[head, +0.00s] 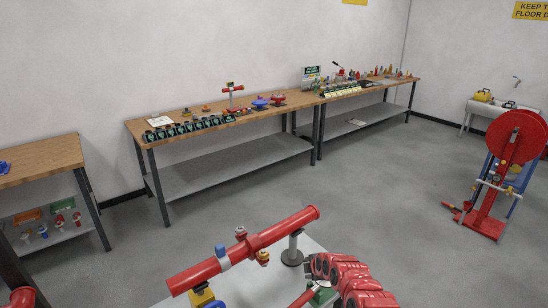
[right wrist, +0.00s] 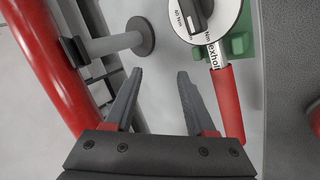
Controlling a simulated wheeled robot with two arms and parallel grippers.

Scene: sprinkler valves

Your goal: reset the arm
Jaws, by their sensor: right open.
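My right arm (head: 350,280), red and segmented, comes in at the bottom right of the head view, beside a white-topped stand. My right gripper (right wrist: 160,75) is open in the right wrist view, with nothing between its two grey fingers. Right of the fingers lies a tool with a round white dial (right wrist: 207,18) and a red handle (right wrist: 228,105), over a green block (right wrist: 240,40). The right finger is close to the red handle; I cannot tell whether they touch. My left gripper is not in view.
A red pipe (head: 243,250) with small fittings runs over the white top (head: 322,262), on a grey post (head: 292,250). Workbenches (head: 240,118) with valve parts line the wall. A red wheel stand (head: 515,145) is at right. The middle floor is clear.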

